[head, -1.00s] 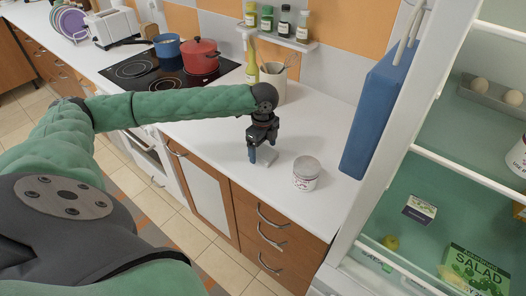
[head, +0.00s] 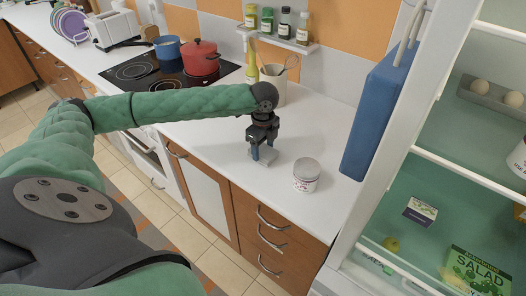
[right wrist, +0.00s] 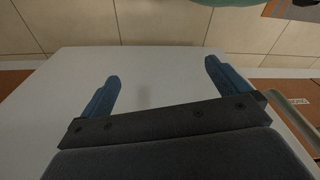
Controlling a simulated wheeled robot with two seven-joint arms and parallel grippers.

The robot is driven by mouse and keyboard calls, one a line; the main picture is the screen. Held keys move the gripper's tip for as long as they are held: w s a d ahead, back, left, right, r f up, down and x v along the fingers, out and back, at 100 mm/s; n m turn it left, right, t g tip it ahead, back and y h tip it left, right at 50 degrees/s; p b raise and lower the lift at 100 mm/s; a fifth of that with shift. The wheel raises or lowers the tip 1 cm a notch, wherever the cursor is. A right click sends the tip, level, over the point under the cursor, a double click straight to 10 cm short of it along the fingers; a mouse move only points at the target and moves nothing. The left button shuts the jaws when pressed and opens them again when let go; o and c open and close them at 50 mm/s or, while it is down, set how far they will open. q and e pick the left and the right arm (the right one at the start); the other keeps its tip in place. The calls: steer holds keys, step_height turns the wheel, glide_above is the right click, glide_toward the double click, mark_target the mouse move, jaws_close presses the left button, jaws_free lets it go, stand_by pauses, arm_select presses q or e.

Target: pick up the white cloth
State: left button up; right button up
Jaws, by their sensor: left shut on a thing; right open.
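The white cloth (head: 267,159), a small pale grey-white piece, shows at the fingertips of my left gripper (head: 260,154) in the head view. The left gripper points down over the white counter, with its blue fingers shut on the cloth. The fingers cover part of the cloth, and I cannot tell whether it is clear of the counter. My right gripper shows in the right wrist view (right wrist: 162,72), with its two blue fingers wide apart and nothing between them. The cloth is not seen in that view.
A red pot (head: 201,57) and a blue pot (head: 167,46) are on the stove.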

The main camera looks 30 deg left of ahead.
arm_select(q)
step_height(320, 180, up, 3)
steer(key=shift+w+f+b, duration=0.1)
steer(key=shift+f+b, duration=0.1)
steer(key=shift+b, duration=0.35)
steer(key=s+d+r+b, duration=0.2)
steer(key=d+r, duration=0.5)
steer(key=d, duration=0.4)
steer(key=shift+s+r+b, duration=0.15)
steer(key=shift+s+b, duration=0.2)
steer(key=shift+s, duration=0.4)
arm_select(e)
steer(key=w+a+r, duration=0.1)
steer(key=r, duration=0.6)
steer(key=w+a+r, duration=0.1)
steer(key=w+r, duration=0.1)
steer(key=r, duration=0.6)
steer(key=shift+w+a, duration=0.15)
steer(key=shift+a, duration=0.1)
arm_select(q)
steer(key=shift+d, duration=0.1)
steer(key=o, duration=0.4)
steer(key=c, duration=0.3)
